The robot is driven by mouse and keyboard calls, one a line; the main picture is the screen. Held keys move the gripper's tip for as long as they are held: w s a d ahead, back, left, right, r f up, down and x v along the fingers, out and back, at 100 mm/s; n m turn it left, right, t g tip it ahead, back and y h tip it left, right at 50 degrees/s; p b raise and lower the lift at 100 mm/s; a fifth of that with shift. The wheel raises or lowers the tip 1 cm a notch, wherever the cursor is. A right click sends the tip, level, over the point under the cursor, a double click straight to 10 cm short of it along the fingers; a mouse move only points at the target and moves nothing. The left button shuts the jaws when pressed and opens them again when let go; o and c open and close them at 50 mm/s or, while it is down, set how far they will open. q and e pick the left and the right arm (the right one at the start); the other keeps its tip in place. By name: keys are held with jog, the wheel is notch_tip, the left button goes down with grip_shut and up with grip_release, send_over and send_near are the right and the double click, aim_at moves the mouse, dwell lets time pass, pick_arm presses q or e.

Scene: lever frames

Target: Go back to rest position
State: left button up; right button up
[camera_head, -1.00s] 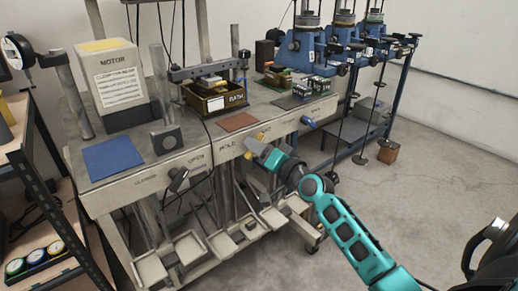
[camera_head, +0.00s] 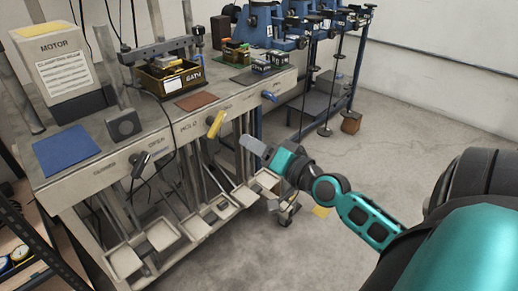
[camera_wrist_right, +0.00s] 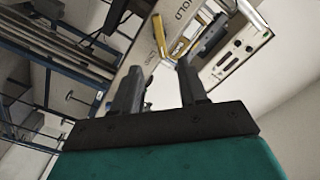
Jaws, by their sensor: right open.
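My right gripper (camera_head: 252,146) is open and empty in the head view. It is in the air in front of the bench (camera_head: 105,165), to the right of and a little below the yellow lever (camera_head: 216,124), with a gap between them. In the right wrist view the two dark fingers of the gripper (camera_wrist_right: 157,82) stand apart with nothing between them. The yellow lever (camera_wrist_right: 181,44) shows beyond the fingertips there. My left gripper is not in view.
A black lever (camera_head: 139,162) and a blue lever (camera_head: 270,96) are also on the bench front. Metal trays (camera_head: 160,236) sit below it. A blue-framed stand (camera_head: 352,75) is behind at the right. The floor (camera_head: 400,140) to the right is clear.

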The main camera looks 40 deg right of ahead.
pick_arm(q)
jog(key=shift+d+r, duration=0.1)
pick_arm(e)
jog(key=shift+s, duration=0.4)
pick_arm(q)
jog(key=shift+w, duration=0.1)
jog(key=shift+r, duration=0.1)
